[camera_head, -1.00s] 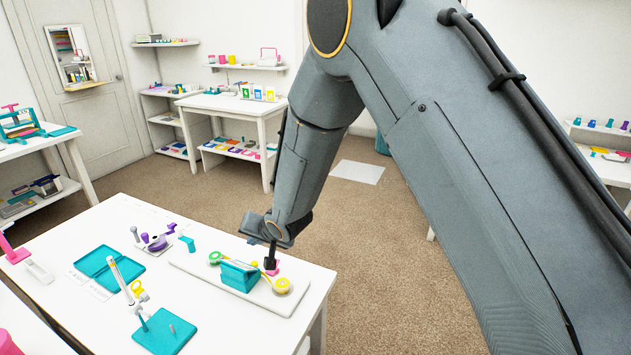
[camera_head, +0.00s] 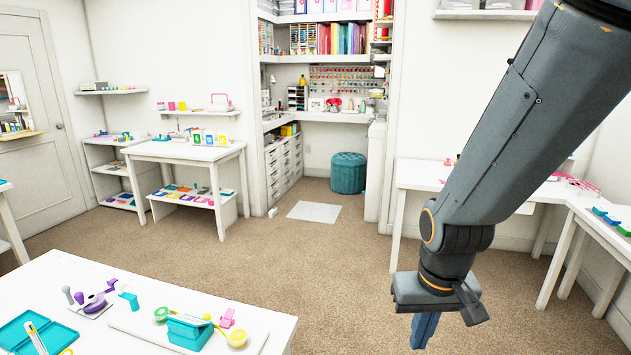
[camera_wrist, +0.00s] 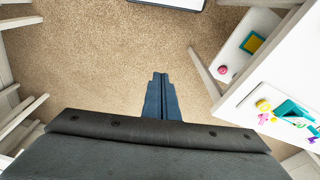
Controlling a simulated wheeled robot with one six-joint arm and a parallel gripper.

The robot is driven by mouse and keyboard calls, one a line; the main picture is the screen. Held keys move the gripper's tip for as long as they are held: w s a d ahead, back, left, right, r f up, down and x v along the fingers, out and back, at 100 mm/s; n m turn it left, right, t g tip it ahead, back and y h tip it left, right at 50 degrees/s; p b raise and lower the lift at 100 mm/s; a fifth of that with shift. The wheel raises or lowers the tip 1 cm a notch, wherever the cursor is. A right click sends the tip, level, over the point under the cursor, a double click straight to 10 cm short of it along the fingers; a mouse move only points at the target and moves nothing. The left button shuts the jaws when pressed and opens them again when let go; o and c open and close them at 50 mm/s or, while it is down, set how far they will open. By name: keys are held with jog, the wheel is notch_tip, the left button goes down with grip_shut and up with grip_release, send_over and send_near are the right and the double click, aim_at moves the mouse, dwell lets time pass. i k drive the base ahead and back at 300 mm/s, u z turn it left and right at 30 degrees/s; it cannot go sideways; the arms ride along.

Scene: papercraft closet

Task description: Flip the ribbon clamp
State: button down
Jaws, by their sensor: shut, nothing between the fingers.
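A white ribbon board (camera_head: 130,325) lies on the white table at the lower left of the head view. It bears a teal block (camera_head: 190,332), a green-yellow roll (camera_head: 161,315) and a yellow roll (camera_head: 237,338). A small pink piece (camera_head: 228,318), which looks like the clamp, stands behind the block beside the yellow roll. Its exact tilt is too small to tell. The teal block also shows at the right of the wrist view (camera_wrist: 290,108). My gripper (camera_head: 424,335) is shut and empty, pointing down over the carpet, well right of the table. Its blue fingers (camera_wrist: 160,82) touch nothing.
The white table (camera_head: 70,275) also holds a teal tray (camera_head: 30,335) and a purple tool (camera_head: 95,302). Open carpet (camera_head: 330,260) lies around my gripper. A teal pouf (camera_head: 348,173) stands at the back, and white tables (camera_head: 415,175) line the right.

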aim_at(226, 321)
jog(key=u, duration=1.35)
jog(key=k, duration=0.4)
jog(key=z, duration=0.7)
jog(key=i, duration=0.65)
jog(key=u, duration=0.7)
